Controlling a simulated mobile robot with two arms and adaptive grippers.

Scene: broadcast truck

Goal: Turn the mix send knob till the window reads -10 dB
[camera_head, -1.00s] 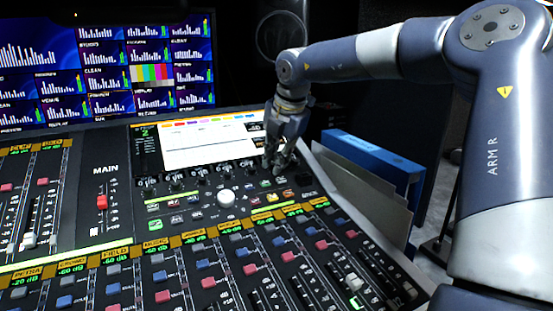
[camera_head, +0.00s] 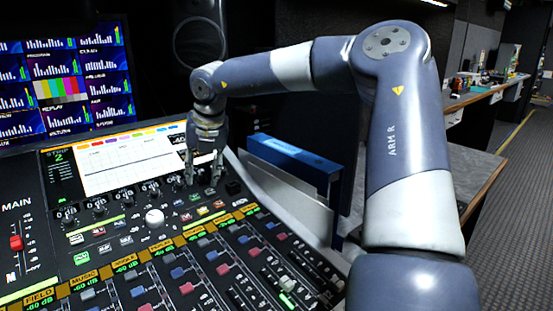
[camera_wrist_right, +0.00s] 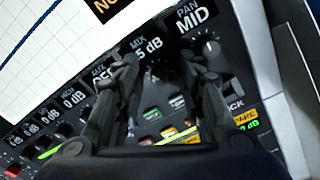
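The mixing console (camera_head: 222,212) fills the lower left of the head view. My right gripper (camera_head: 204,178) is over the right end of its knob row, fingers pointing down. In the right wrist view my right gripper (camera_wrist_right: 160,72) has its two fingers apart, one either side of the dark spot below the MIX window, where the mix knob is barely visible. I cannot tell whether they touch it. The MIX window (camera_wrist_right: 150,50) is partly covered by the left finger; only "5 dB" shows, so the full reading is hidden. My left gripper is out of view.
The PAN knob (camera_wrist_right: 210,45), under a window reading MID, is just right of the right finger. Several other small knobs (camera_head: 98,207) run left. A blue binder (camera_head: 290,155) stands beyond the console's right side.

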